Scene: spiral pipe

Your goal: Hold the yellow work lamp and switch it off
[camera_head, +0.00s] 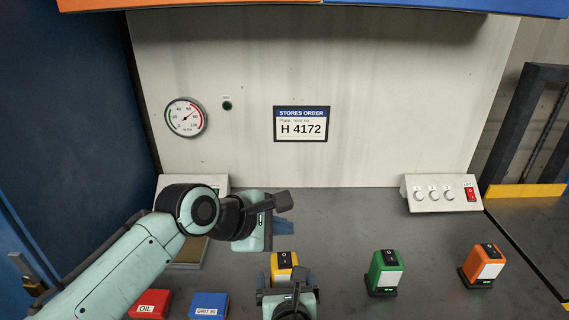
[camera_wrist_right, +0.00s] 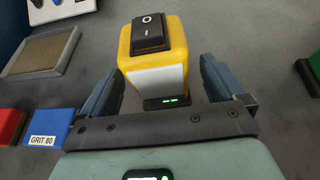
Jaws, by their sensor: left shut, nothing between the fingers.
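The yellow work lamp (camera_head: 284,260) stands upright on the bench at the lower middle of the head view. It has a white front panel and a black rocker switch on top. In the right wrist view the lamp (camera_wrist_right: 153,72) shows the switch (camera_wrist_right: 150,32) marked O and a bar, and lit green lights on its dark base. My right gripper (camera_wrist_right: 161,78) is open, with one finger on each side of the lamp and visible gaps. My left gripper (camera_head: 288,226) is shut and empty, above and behind the lamp in the picture.
A green lamp (camera_head: 385,272) and an orange lamp (camera_head: 484,266) stand to the right. A red box (camera_head: 150,304) and a blue GRIT 80 box (camera_head: 209,305) lie at lower left. A control panel with knobs (camera_head: 441,195) is at the back right. The bench between is clear.

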